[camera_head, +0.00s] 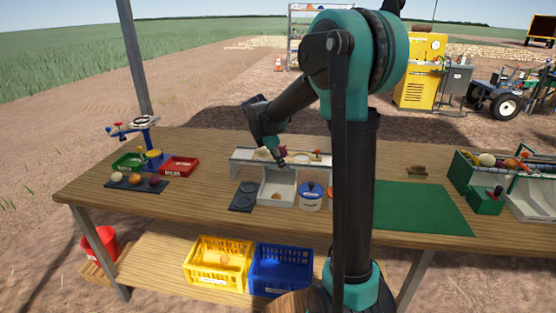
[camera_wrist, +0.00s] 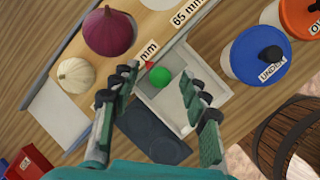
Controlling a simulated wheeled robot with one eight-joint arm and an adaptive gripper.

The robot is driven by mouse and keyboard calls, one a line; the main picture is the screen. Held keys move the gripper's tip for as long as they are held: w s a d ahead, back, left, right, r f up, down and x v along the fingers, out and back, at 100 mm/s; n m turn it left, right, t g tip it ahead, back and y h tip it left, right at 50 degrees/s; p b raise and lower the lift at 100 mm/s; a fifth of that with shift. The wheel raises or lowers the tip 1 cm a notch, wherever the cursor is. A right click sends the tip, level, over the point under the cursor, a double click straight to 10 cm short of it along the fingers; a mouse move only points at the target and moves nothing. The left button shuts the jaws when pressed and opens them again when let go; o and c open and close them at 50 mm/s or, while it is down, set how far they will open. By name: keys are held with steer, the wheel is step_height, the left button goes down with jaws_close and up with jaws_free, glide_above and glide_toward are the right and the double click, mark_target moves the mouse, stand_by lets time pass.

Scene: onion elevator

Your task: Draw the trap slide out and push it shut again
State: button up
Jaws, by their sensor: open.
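My gripper (camera_wrist: 160,77) is open, its two fingers on either side of a small green ball-shaped knob (camera_wrist: 162,78) in the wrist view. No contact with the knob shows. The knob is by the near edge of a wood-topped sorting board, above a pale tray (camera_wrist: 217,91). A small red knob (camera_wrist: 151,64) is beside it. Which one belongs to the trap slide, and the slide's own plate, I cannot make out. In the head view my gripper (camera_head: 276,155) is over the pale sorting stand (camera_head: 242,156), with the tray (camera_head: 278,190) in front of it.
A red onion (camera_wrist: 109,32) and a white onion (camera_wrist: 76,74) sit on the board. A blue-lidded pot (camera_wrist: 257,55) and an orange-lidded pot (camera_wrist: 300,15) stand beside the tray. A dark pad (camera_wrist: 153,133) lies at its other side.

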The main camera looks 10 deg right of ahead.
jaws_close()
steer(key=shift+s, duration=0.1)
steer(key=s+a, duration=0.2)
steer(key=s, duration=0.5)
steer(key=shift+s+a, duration=0.3)
steer(key=shift+s, duration=0.1)
stand_by(0.7)
steer(key=shift+s+f, duration=0.1)
steer(key=shift+s, duration=0.05)
stand_by(1.3)
